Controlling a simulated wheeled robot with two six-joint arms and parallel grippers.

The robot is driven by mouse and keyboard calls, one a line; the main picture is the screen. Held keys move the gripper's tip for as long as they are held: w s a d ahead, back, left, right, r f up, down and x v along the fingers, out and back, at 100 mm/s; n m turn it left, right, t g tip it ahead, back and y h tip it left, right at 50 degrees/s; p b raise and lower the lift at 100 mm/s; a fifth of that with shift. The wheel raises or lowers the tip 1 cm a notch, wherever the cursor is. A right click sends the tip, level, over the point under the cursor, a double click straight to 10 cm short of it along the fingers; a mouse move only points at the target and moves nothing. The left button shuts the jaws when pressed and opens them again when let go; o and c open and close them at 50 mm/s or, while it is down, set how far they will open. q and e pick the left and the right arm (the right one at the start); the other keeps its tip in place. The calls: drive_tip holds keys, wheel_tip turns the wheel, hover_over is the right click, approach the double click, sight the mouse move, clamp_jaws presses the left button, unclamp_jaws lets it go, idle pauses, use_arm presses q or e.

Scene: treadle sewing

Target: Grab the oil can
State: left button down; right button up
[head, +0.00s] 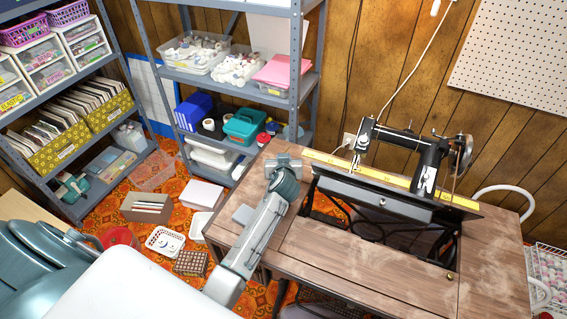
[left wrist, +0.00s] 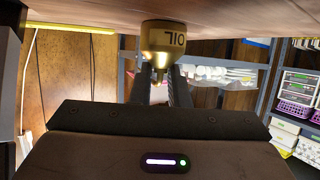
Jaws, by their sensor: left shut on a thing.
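In the left wrist view, which is upside down, a brass-coloured oil can (left wrist: 163,38) marked "OIL" stands on the wooden table top (left wrist: 75,12). Its narrow neck and spout lie between the two dark fingers of my left gripper (left wrist: 160,75), which is shut on it. In the head view my left gripper (head: 284,163) is at the back left corner of the sewing table (head: 330,262). The can is hidden there behind the gripper and wrist. My right gripper is in neither view.
A black sewing machine (head: 410,150) stands right of my left gripper, with a yellow ruler strip (head: 330,160) along its back. Metal shelves (head: 240,88) with bins stand behind. A grey block (head: 243,214) lies at the table's left edge. The table's front is clear.

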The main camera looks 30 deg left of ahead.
use_arm(q)
drive_tip(key=shift+s+f, duration=0.15)
drive_tip(key=shift+f, duration=0.2)
